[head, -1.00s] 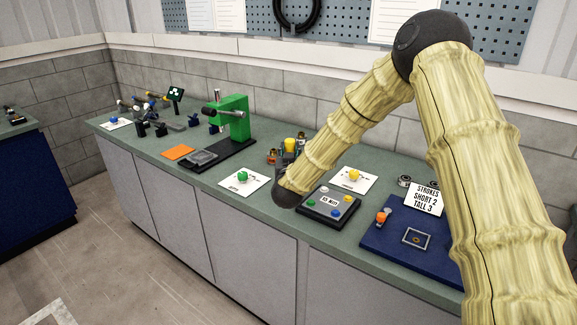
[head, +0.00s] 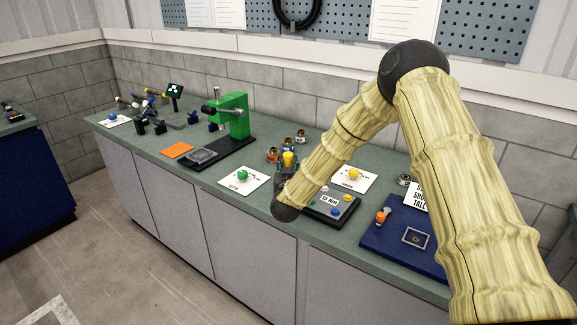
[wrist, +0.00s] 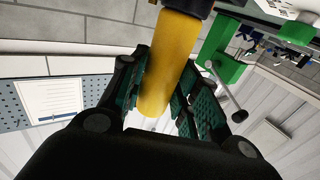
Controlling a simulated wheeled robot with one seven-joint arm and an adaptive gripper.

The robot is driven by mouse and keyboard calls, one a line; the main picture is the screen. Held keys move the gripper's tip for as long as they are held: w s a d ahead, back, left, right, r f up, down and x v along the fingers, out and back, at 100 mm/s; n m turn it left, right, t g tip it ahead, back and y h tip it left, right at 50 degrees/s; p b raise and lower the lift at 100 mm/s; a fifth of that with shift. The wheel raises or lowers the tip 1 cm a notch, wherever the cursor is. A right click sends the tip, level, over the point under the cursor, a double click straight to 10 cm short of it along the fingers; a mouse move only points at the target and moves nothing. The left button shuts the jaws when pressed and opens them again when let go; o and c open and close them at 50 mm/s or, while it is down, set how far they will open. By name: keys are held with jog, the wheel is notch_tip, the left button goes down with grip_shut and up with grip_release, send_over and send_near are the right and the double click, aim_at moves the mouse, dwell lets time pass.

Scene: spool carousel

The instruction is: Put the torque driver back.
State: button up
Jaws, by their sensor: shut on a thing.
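The torque driver has a yellow cylindrical handle (wrist: 168,65) with a dark collar, seen close up in the wrist view. My gripper (wrist: 160,95) is shut on this handle, with its green-padded fingers on both sides. In the head view the yellow driver end (head: 288,159) shows above my gripper (head: 284,174), which is partly hidden by my forearm. Other tools with coloured ends, held in a rack (head: 150,98), stand at the far left end of the bench; they are small in view.
A green press (head: 233,115) on a black base stands left of my gripper. White cards with a green button (head: 242,174) and a yellow button (head: 353,174), a button box (head: 322,211) and a blue mat (head: 375,240) lie nearby. Small spools (head: 301,137) stand behind.

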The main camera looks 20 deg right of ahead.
jog(key=o, duration=1)
jog(key=shift+c, duration=0.2)
jog(key=b+v, duration=0.4)
jog(key=v, duration=0.8)
